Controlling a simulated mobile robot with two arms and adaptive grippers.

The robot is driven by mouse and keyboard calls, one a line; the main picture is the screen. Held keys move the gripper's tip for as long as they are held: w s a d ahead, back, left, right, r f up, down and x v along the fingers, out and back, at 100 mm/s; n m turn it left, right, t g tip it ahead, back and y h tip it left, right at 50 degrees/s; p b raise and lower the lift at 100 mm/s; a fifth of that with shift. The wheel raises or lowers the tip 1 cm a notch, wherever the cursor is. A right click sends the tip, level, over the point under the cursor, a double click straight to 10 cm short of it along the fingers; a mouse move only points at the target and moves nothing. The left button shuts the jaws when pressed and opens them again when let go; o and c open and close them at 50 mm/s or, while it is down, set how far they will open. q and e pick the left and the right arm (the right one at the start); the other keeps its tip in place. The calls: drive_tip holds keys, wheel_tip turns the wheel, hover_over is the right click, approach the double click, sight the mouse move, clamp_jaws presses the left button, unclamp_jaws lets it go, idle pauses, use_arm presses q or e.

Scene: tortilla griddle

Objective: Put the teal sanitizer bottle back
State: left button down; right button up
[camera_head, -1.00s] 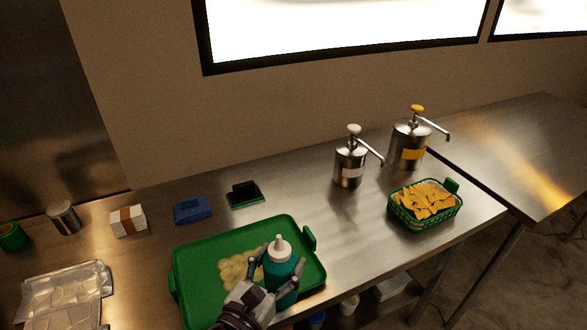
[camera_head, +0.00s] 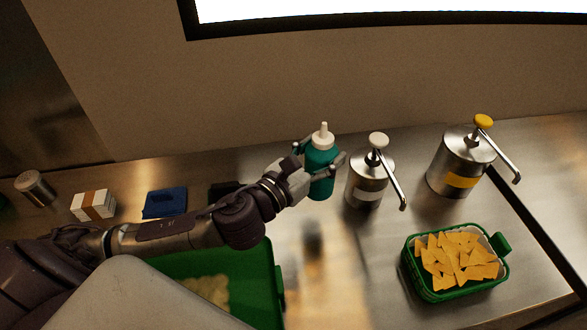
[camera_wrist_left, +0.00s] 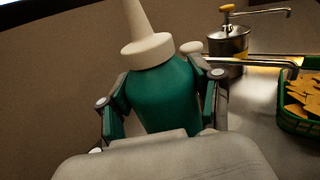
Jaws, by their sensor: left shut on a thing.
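The teal sanitizer bottle (camera_head: 320,172) has a white cap and nozzle and stands upright between the fingers of my left gripper (camera_head: 318,168). My left gripper is shut on the bottle, near the back of the steel counter, just left of the white-topped pump dispenser. In the left wrist view the bottle (camera_wrist_left: 162,95) fills the middle, with a finger on each side. A dark spot, likely its shadow, lies on the counter below and in front of it. I cannot tell whether its base touches the counter. My right gripper does not show.
A white-topped pump dispenser (camera_head: 368,183) stands close right of the bottle, and a yellow-topped one (camera_head: 459,165) farther right. A green basket of chips (camera_head: 450,294) sits at front right. A green tray (camera_head: 262,270) lies under my arm. A blue cloth (camera_head: 165,202) lies at left.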

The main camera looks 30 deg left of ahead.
use_arm(q)
drive_tip(key=w+a+f+b, duration=0.1)
drive_tip(key=w+a+f, duration=0.2)
drive_tip(key=a+f, duration=0.6)
drive_tip(key=shift+w+a+f+b, duration=0.3)
drive_tip(key=shift+f+b, duration=0.1)
drive_tip(key=shift+f, duration=0.1)
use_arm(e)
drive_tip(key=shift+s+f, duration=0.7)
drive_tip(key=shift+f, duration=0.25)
use_arm(q)
drive_tip(key=shift+f, duration=0.15)
drive_tip(key=shift+c, duration=1.1)
unclamp_jaws()
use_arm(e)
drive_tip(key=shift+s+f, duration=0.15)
